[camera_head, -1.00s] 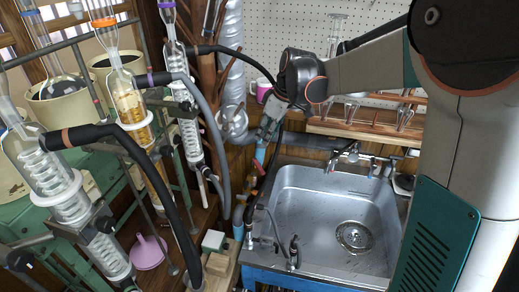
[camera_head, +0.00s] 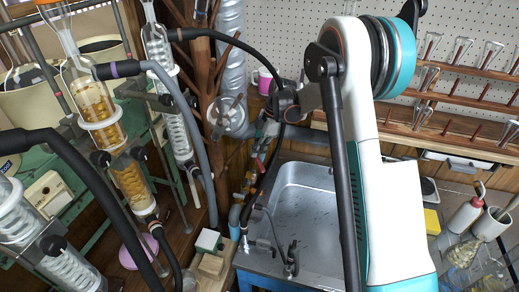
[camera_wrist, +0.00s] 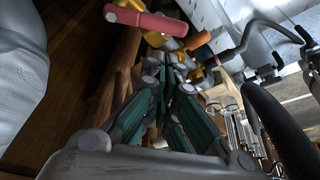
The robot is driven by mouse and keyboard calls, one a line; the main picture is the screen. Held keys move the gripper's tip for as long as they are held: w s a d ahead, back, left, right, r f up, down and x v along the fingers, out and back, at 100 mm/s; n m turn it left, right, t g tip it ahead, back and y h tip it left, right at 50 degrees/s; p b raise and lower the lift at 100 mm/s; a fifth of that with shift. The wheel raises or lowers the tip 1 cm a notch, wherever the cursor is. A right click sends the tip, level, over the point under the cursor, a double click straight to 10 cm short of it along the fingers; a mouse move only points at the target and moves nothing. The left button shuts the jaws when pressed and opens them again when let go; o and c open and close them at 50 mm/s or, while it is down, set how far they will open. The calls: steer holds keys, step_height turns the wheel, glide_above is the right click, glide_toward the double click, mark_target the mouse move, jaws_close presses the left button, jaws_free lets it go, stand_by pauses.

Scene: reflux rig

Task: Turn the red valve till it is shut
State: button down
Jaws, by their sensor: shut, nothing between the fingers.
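The red valve handle (camera_wrist: 147,21) shows at the top of the wrist view, as a thick red bar beside yellow fittings. It lies just beyond and a little left of the tips of my gripper (camera_wrist: 172,62), with no visible contact. The green-padded fingers are shut and empty. In the head view my gripper (camera_head: 268,131) points down by the pipes at the left back corner of the sink. A small reddish bit below it seems to be the valve handle, but it is mostly hidden.
The metal sink (camera_head: 290,235) lies right of the pipes, partly covered by my arm. A silver duct (camera_head: 231,60) and a wooden stand are close on the left. A black hose (camera_wrist: 275,130) runs right of the fingers. A pink mug (camera_head: 266,78) stands behind.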

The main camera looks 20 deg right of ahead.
mark_target(263, 166)
steer(key=b+x, duration=0.1)
steer(key=x, duration=0.5)
steer(key=shift+f+b, duration=0.1)
steer(key=shift+b, duration=0.3)
steer(key=shift+s+d, duration=0.2)
steer(key=shift+d, duration=0.4)
stand_by(0.3)
steer(key=shift+s+d, duration=0.1)
steer(key=shift+d, duration=1.65)
steer(key=shift+w+d+p, duration=0.3)
steer(key=shift+w+d, duration=0.15)
steer(key=shift+d, duration=0.4)
